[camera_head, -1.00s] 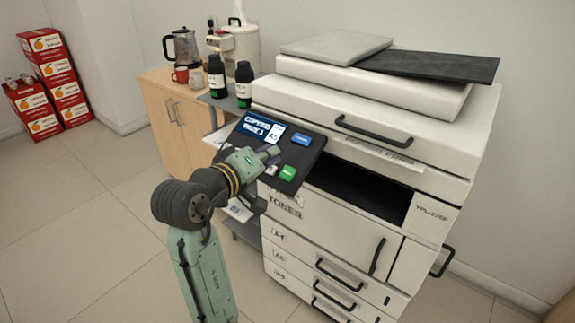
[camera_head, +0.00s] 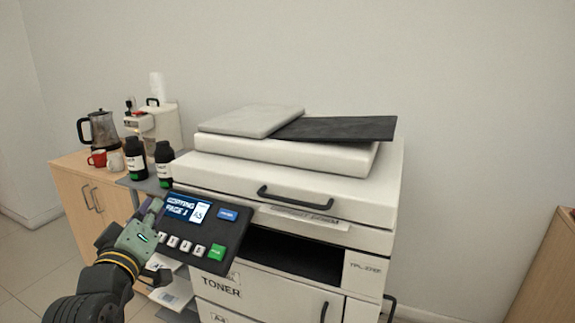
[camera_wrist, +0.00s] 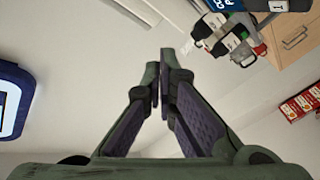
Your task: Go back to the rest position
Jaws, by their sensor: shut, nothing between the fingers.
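My gripper (camera_head: 150,215) is at the left edge of the copier's control panel (camera_head: 232,232) in the head view. Whether it touches the panel cannot be told. In the wrist view my gripper (camera_wrist: 163,65) shows its two fingers together at the tips, with nothing between them. The panel's screen reads "COPYING PAGE 1", with a blue button (camera_head: 228,214) and a green button (camera_head: 216,252) beside and below it. The white copier (camera_head: 290,165) stands to the right of my arm.
Two dark bottles (camera_head: 135,158) stand behind the panel. Another wooden unit (camera_head: 545,270) is at the right edge. Floor is clear at the lower left.

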